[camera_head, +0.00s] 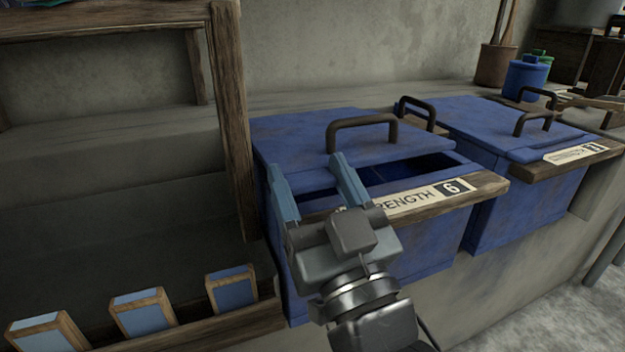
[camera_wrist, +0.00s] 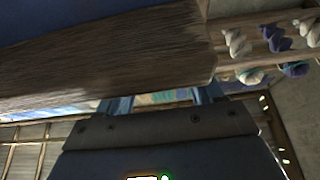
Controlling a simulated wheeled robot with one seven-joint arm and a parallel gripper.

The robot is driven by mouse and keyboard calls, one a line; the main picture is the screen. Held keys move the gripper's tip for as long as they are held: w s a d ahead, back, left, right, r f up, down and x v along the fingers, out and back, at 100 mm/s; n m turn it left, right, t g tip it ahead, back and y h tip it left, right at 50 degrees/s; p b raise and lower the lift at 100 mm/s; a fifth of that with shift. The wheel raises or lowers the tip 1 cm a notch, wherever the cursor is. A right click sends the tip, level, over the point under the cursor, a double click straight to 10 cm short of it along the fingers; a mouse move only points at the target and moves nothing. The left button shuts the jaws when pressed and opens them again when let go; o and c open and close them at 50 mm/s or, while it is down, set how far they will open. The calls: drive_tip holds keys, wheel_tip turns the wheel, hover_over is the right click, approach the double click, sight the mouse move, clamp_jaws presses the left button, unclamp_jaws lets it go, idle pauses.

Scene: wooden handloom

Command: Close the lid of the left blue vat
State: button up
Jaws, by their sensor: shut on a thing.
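The left blue vat (camera_head: 430,235) stands at the middle, with a wooden board lettered "...RENGTH 6" (camera_head: 455,194) along its front. Its blue lid (camera_head: 290,135) has a dark handle (camera_head: 362,122) and sits back from the front, leaving a dark gap over the front right. My gripper (camera_head: 308,172) is at the vat's front left, its two fingers apart and closed on part of the vat; I cannot tell exactly which part. It covers the left end of the board. In the wrist view a wooden board (camera_wrist: 100,60) hides the tips of my gripper (camera_wrist: 165,98).
A second blue vat (camera_head: 515,185) with a handled lid stands close on the right. A wooden post (camera_head: 232,120) rises just left of the left vat. Several blue-faced wooden blocks (camera_head: 232,288) sit at the lower left. A blue jar (camera_head: 525,78) stands at the back right.

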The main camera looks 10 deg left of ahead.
drive_tip(key=o, duration=1.4)
drive_tip(key=shift+s, duration=0.1)
drive_tip(key=shift+d, duration=0.1)
drive_tip(key=shift+b+v, duration=1.7)
drive_tip(key=shift+v, duration=2.15)
